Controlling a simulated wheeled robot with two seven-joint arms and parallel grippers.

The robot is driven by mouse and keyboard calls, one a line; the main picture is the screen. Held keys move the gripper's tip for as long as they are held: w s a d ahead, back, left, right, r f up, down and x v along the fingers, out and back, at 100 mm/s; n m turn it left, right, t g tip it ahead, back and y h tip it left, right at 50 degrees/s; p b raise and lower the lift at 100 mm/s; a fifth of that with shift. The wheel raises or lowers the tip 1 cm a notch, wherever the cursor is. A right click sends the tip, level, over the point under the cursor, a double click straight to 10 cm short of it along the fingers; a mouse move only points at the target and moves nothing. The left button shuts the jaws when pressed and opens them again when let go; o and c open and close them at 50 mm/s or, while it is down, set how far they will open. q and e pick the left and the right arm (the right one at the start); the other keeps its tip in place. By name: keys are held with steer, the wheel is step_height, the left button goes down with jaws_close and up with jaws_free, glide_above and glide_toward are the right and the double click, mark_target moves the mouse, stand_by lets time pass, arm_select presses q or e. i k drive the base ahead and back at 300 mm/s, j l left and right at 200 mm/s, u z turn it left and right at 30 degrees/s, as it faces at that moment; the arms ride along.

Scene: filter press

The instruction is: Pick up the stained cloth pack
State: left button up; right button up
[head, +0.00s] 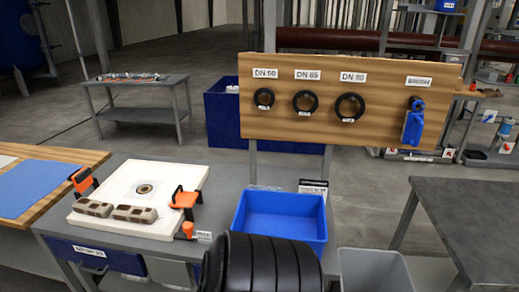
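The plate has a round central hole (145,189). Orange-and-black clamps stand at its left (82,180) and right (184,199) edges. Neither of my grippers is in view.
A blue bin (280,218) stands right of the plate, with a grey bin (375,270) nearer. A dark ribbed shape covers the bottom centre. A wooden board (383,90) holds black rings and a blue brush. A bare grey table (470,215) is at right.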

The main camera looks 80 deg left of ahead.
mark_target(91, 207)
steer(key=j+u, duration=0.1)
steer(key=u, duration=3.95)
steer(key=i+j, duration=0.05)
steer(key=j, duration=0.05)
